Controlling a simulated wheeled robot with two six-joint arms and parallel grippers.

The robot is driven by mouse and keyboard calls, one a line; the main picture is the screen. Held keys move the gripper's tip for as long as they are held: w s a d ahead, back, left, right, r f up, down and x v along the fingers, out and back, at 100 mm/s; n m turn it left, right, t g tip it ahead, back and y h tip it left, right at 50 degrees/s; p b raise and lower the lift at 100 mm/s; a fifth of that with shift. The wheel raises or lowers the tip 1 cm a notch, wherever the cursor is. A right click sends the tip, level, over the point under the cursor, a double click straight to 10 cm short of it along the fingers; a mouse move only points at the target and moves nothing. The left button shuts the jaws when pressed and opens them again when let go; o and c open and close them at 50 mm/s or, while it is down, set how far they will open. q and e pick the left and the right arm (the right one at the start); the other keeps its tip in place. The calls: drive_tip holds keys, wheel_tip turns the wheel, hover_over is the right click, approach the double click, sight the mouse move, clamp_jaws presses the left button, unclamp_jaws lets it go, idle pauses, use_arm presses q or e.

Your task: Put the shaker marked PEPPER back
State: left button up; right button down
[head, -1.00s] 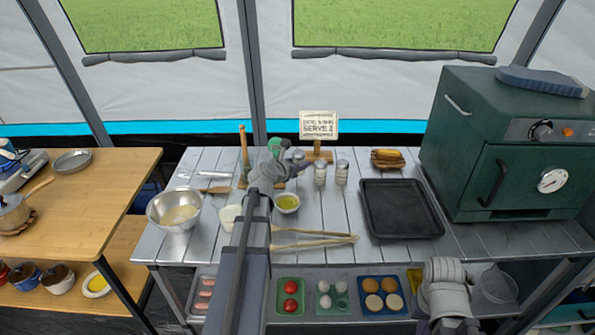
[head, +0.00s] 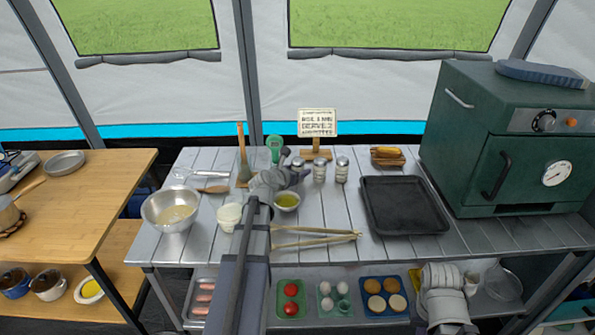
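Three small shakers with grey tops show near the sign at the back of the grey table: a left one (head: 298,164), a middle one (head: 319,171) and a right one (head: 342,170). Their labels are too small to read, so I cannot tell which is marked PEPPER. My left gripper (head: 287,173) is right at the left shaker, with finger parts above and below on its left side. The gripper hides that shaker's lower part, and I cannot tell whether it grips it. The middle and right shakers stand upright, apart from the gripper. My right arm is at the lower right, its fingertips not seen.
A bowl of yellow liquid (head: 287,201) sits just below the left gripper. The sign (head: 317,123) stands behind the shakers. Tongs (head: 315,238), a black tray (head: 403,206), a steel bowl (head: 171,209) and a green oven (head: 520,150) surround the space.

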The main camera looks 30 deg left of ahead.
use_arm(q)
drive_tip(key=shift+r, duration=0.1)
drive_tip(key=shift+r+p, duration=0.25)
drive_tip(key=shift+p, duration=0.05)
drive_tip(key=p+v, duration=0.4)
drive_tip(key=v, duration=0.7)
drive_tip(key=shift+s, duration=0.45)
